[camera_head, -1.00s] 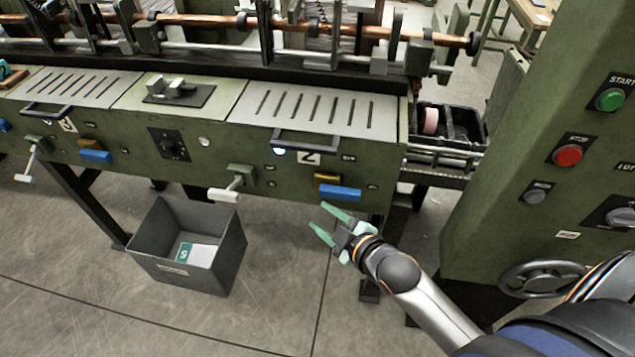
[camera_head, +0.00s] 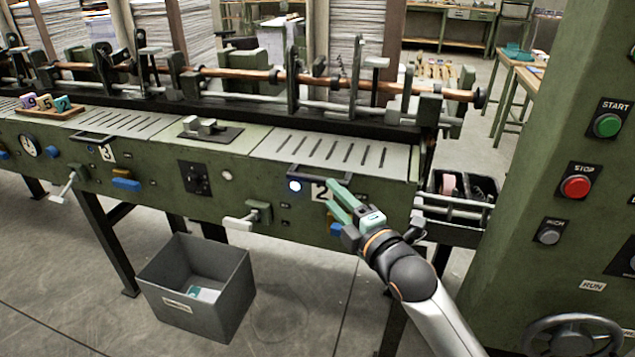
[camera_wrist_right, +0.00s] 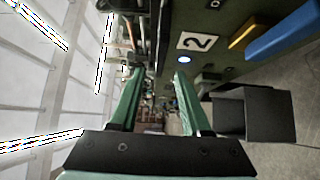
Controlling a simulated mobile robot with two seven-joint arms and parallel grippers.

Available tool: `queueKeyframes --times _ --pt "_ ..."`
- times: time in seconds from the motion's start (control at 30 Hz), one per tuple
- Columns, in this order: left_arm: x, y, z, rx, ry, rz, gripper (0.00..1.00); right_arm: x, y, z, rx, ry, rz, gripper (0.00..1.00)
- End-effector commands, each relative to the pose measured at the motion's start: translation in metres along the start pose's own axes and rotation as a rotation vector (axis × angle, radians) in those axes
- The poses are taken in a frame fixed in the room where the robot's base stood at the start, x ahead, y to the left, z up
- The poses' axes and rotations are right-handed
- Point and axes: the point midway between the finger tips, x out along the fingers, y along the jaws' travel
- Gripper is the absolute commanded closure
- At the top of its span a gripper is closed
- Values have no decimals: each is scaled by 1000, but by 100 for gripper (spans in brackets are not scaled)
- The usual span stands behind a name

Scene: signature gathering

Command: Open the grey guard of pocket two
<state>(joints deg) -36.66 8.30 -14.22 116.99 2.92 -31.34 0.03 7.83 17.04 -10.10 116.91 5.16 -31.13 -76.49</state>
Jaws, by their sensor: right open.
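The grey slotted guard of pocket two (camera_head: 335,152) lies flat and closed on top of the green machine. Its dark bar handle (camera_head: 318,174) runs along the front edge, above the "2" label and a lit white-blue lamp (camera_head: 295,186). My right gripper (camera_head: 338,200) is open and empty in front of the panel, just below the handle's right end, and covers part of the label. In the right wrist view, its green fingers (camera_wrist_right: 155,100) are apart with nothing between them. The "2" label (camera_wrist_right: 197,42) and lamp (camera_wrist_right: 184,59) show beside them. My left gripper is out of view.
A white-handled lever (camera_head: 240,222) sticks out left of my right gripper. A grey bin (camera_head: 200,290) stands on the floor below. The green control cabinet (camera_head: 560,200) with start and stop buttons rises at the right. Pocket three's guard (camera_head: 125,122) is further left.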

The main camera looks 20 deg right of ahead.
Motion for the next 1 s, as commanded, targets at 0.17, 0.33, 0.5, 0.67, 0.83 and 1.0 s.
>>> queueKeyframes --times 0.17,0.33,0.5,0.67,0.83,1.0 --pt "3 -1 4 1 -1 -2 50 36 0 0 3 0 1 52" --pt "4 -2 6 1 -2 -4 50 60 0 0 4 1 1 52" --pt "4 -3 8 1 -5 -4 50 74 -1 0 2 0 -1 52" --pt "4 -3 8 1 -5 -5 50 77 0 0 2 1 0 52" --pt "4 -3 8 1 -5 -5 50 77 0 0 2 1 0 52" --pt "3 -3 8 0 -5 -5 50 77 0 0 2 1 0 68"
